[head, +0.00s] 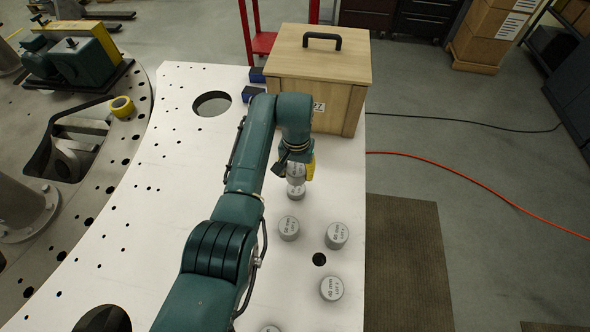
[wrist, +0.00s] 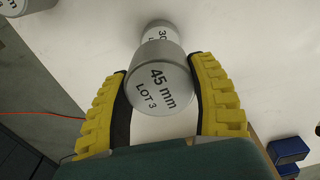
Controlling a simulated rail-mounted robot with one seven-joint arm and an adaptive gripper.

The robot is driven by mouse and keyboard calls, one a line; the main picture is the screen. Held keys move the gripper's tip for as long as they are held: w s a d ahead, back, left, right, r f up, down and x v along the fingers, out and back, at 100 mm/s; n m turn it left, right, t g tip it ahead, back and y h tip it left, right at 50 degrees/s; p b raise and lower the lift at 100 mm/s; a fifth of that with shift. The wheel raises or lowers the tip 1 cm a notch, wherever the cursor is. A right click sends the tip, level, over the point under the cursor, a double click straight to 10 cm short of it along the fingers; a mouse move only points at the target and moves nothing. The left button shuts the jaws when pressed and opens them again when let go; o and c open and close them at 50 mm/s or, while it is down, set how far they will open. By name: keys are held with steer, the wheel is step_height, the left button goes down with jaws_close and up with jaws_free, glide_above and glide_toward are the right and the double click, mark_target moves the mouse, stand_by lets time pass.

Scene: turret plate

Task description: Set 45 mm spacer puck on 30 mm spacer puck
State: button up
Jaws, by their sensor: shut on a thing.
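The 45 mm spacer puck (wrist: 152,82) is a grey cylinder with "45 mm LOT 3" on its pale top. My gripper (wrist: 158,72) has its two yellow, black-lined fingers shut on the puck's sides. In the head view my gripper (head: 297,168) is low over the white plate, just in front of the wooden box. The 30 mm spacer puck (wrist: 158,32) shows partly beyond the held puck, its label half hidden. In the head view the 30 mm puck (head: 296,192) stands directly below the held one. I cannot tell whether the two touch.
Other grey pucks stand nearby on the white plate (head: 180,150): one in front (head: 289,228), one to its right (head: 337,236), one nearer (head: 331,288). A dark hole (head: 319,259) lies among them. The wooden box (head: 318,75) and blue blocks (wrist: 287,150) are behind.

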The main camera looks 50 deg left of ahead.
mark_target(296, 188)
steer(key=shift+a+f+b, duration=0.1)
steer(key=shift+f+b, duration=2.4)
steer(key=shift+f, duration=0.5)
steer(key=o, duration=1.3)
step_height(296, 188, up, 12)
